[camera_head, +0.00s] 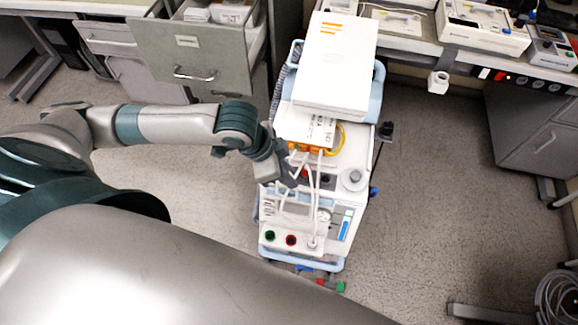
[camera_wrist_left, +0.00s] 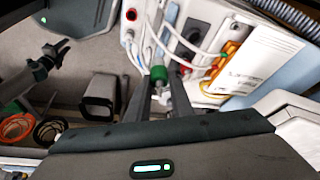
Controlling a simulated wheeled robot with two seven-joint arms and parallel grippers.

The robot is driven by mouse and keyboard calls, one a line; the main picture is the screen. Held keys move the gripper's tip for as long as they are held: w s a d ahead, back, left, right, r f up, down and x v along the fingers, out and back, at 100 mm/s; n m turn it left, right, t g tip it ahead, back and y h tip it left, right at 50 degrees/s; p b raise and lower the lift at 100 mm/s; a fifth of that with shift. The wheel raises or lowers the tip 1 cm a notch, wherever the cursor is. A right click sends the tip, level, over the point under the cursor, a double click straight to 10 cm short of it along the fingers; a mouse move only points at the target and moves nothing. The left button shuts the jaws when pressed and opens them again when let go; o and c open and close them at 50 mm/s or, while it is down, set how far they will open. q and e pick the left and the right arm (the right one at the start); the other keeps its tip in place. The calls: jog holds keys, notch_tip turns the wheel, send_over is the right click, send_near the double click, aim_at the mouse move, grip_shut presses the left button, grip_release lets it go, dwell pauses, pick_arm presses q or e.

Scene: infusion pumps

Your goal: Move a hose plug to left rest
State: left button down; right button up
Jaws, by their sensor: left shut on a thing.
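A white medical cart unit (camera_head: 352,205) with several white hoses (camera_head: 310,205) stands in the middle of the head view. My left gripper (camera_head: 287,177) reaches in from the left at the unit's upper left side, beside the hoses. In the left wrist view, my left gripper (camera_wrist_left: 158,82) is shut on a green hose plug (camera_wrist_left: 158,73), which shows between its fingertips. A white hose (camera_wrist_left: 146,48) runs close to it. I cannot tell which part of the unit is the left rest. My right gripper is not in view.
A big white box (camera_head: 335,60) sits on top of the unit. Green (camera_head: 270,235) and red (camera_head: 291,240) round ports are on its lower front. A part-open drawer (camera_head: 190,60) is behind my left arm. A bench with devices (camera_head: 485,25) stands at the right. Floor (camera_head: 430,200) right of the unit is clear.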

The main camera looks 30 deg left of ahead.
pick_arm(q)
jog(key=w+a+b, duration=0.2)
jog(key=w+a, duration=0.2)
jog(key=w, duration=0.3)
jog(key=shift+a+f+b, duration=0.15)
jog(key=shift+f+b, duration=0.9)
jog(key=shift+f, duration=1.5)
jog(key=shift+f, duration=0.5)
jog(key=shift+f, duration=1.1)
jog(key=c, duration=1.5)
grip_release()
